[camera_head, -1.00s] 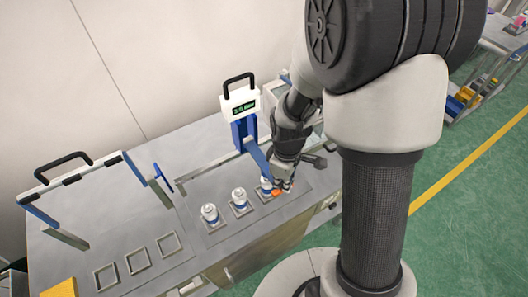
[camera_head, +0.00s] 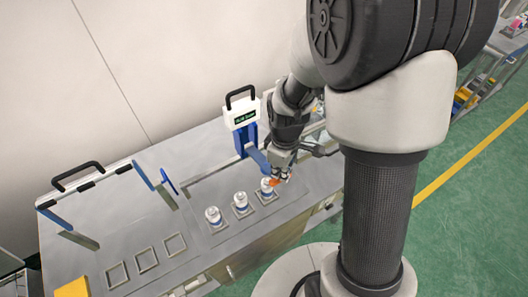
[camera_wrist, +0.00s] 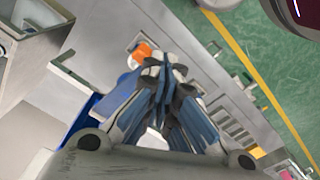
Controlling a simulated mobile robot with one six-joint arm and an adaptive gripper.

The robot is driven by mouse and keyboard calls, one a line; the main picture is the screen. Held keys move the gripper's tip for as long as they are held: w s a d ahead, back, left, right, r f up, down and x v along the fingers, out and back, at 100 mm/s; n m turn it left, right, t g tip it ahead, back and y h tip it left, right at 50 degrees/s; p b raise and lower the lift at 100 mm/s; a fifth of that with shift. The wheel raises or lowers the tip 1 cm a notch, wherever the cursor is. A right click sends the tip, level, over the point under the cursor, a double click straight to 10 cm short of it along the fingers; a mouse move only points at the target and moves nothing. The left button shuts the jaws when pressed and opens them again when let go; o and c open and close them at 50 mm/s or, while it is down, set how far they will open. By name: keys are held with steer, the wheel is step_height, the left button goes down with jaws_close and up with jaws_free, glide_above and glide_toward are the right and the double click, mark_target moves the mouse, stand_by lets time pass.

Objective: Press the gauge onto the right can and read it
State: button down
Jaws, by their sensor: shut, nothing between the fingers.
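Three white and blue cans stand in a row on the bench: the left can (camera_head: 213,216), the middle can (camera_head: 241,202) and the right can (camera_head: 266,190). The gauge (camera_head: 242,112) is a white box with a black handle and dark green display on a blue stand behind them. The display text is too small to read surely. My gripper (camera_head: 284,176) is close above and beside the right can, shut and empty. An orange part (camera_head: 273,182) shows at the top of the right can. In the wrist view the orange part (camera_wrist: 142,52) lies beside my closed fingertips (camera_wrist: 164,60); contact cannot be told.
Empty square holders (camera_head: 147,258) lie at the bench's front left, beside a yellow block (camera_head: 72,288).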

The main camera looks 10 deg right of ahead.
steer(key=r+p, duration=0.1)
steer(key=r, duration=0.1)
steer(key=r+p, duration=0.2)
steer(key=w+r+p, duration=0.1)
steer(key=r, duration=0.1)
steer(key=shift+a+r, duration=0.15)
steer(key=shift+r, duration=0.25)
steer(key=shift+s+b, duration=0.1)
steer(key=shift+b, duration=0.25)
steer(key=s+m+t+b, duration=0.4)
steer(key=s+m+b, duration=0.5)
steer(key=s+b, duration=0.6)
steer(key=b, duration=0.5)
steer(key=shift+m+t, duration=0.3)
